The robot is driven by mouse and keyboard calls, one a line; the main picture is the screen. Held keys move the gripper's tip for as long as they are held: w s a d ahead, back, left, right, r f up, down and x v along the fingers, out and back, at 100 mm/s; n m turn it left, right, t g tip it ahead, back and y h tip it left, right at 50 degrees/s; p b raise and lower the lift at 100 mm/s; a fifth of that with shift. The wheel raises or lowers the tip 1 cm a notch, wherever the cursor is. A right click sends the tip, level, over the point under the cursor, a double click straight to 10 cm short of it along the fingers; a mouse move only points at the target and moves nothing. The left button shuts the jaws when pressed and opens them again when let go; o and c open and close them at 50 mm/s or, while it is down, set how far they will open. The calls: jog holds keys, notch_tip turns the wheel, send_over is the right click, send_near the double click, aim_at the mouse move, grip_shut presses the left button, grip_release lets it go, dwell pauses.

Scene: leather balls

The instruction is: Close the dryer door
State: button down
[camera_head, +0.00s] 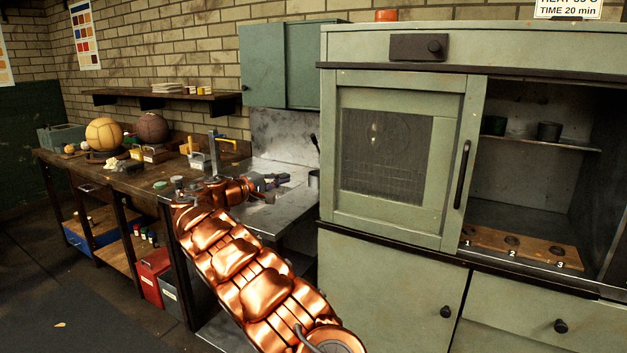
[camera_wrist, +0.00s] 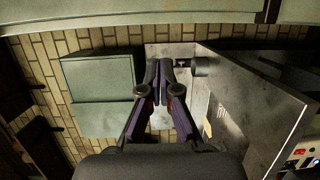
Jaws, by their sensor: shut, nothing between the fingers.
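The dryer (camera_head: 480,50) is a pale green cabinet at the right of the head view. Its door (camera_head: 455,110) has a dusty window and a black upright handle (camera_head: 462,174) near its right edge. The door covers the left part of the front; the right part stands open and shows the dark inside. A wooden strip (camera_head: 520,246) with several numbered holes lies on the dryer's floor. My gripper (camera_head: 283,180) is left of the dryer, over the metal counter and apart from the door and handle. In the wrist view its fingers (camera_wrist: 161,88) are together and empty.
A workbench (camera_head: 75,159) with leather balls (camera_head: 104,134) and small items stands at the left. A green wall cabinet (camera_head: 274,66) hangs above the metal counter (camera_head: 290,205). Dark cups (camera_head: 549,131) sit on the dryer's inner shelf. The space before the dryer's door is clear.

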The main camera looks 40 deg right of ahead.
jog(key=s+d+f+p, duration=0.1)
jog(key=d+p, duration=0.1)
jog(key=d, duration=0.9)
jog(key=shift+s+d+t, duration=0.2)
jog(key=shift+t, duration=0.1)
dwell(0.8)
